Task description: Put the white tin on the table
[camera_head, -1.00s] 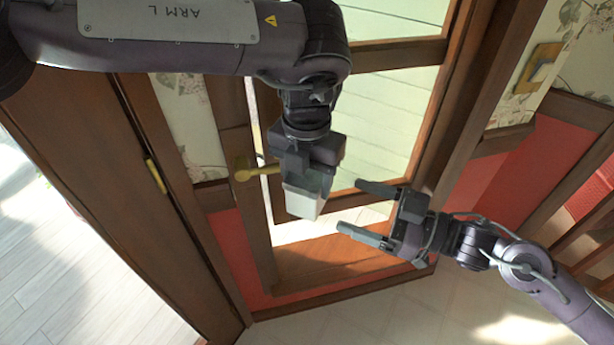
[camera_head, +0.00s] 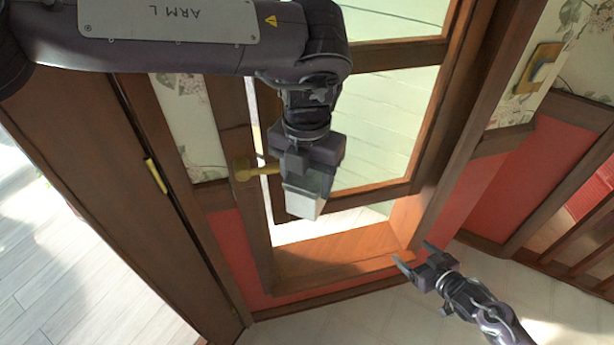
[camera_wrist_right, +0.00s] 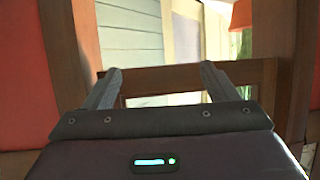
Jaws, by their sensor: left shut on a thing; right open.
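The white tin (camera_head: 304,202) is a pale, box-shaped thing in the middle of the head view. My left gripper (camera_head: 308,180) points down and is shut on the tin's upper part, holding it in the air in front of the door. My right gripper (camera_head: 414,256) is lower right of the tin, open and empty, well apart from it. In the right wrist view its two fingers (camera_wrist_right: 158,82) stand spread with nothing between them. I see no table in these frames.
A wooden door frame with glass panes (camera_head: 390,120) stands behind the tin. A brass door handle (camera_head: 245,170) is just left of my left gripper. Red-and-floral walls (camera_head: 490,175) flank it. Pale floor tiles (camera_head: 390,315) show at the bottom, and a wooden railing (camera_head: 580,240) at right.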

